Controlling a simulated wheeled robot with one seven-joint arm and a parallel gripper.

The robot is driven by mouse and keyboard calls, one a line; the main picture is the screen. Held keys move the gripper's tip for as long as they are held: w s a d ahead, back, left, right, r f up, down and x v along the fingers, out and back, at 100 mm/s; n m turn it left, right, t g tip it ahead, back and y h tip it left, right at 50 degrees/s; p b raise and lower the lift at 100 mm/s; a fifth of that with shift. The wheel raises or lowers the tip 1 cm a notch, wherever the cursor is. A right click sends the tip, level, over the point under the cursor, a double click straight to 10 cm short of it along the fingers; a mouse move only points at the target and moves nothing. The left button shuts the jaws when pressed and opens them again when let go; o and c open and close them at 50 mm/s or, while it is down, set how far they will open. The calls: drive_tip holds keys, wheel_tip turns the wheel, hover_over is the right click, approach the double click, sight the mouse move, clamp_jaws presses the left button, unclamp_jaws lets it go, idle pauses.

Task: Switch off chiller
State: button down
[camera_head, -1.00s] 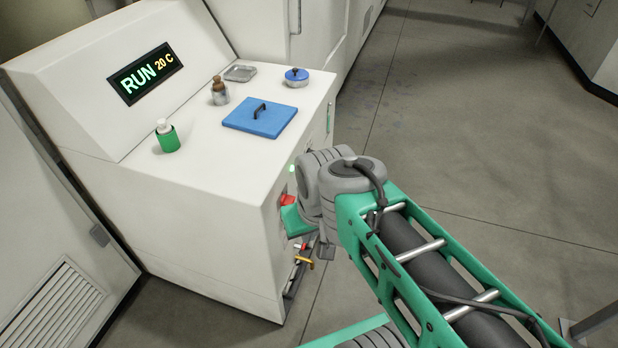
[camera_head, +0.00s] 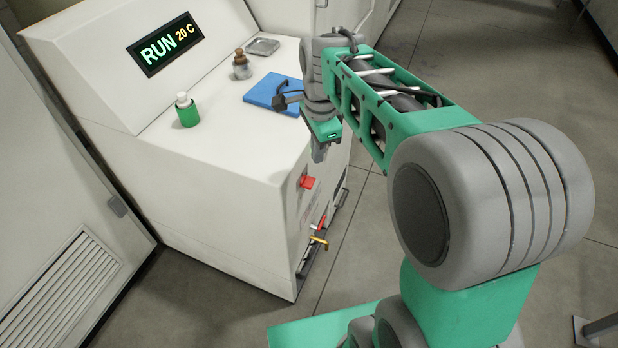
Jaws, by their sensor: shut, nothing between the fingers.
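The chiller (camera_head: 225,150) is a white cabinet with a sloped back panel. Its display (camera_head: 166,43) reads RUN 20 C. A red switch (camera_head: 308,182) sits on the upper part of the chiller's right-hand side face. My gripper (camera_head: 318,153) is shut and empty, pointing down, just above and right of the red switch in the picture. It appears apart from the switch, though its exact distance from the side face is hard to judge. My arm hides the right rear of the chiller top.
Red and yellow valve handles (camera_head: 319,240) stick out low on the side face. The floor to the right is open.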

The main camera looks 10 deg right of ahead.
sight(310, 184)
drive_tip(key=w+f+m+g, duration=0.1)
drive_tip(key=w+f+m, duration=0.2)
drive_tip(key=w+m, duration=0.3)
drive_tip(key=m, duration=0.3)
drive_tip(key=shift+w+a, duration=0.2)
drive_tip(key=shift+w, duration=0.2)
wheel_tip(310, 184, down, 14)
drive_tip(key=shift+p, duration=0.75)
drive_tip(key=shift+f+b, duration=0.1)
drive_tip(key=shift+b, duration=0.3)
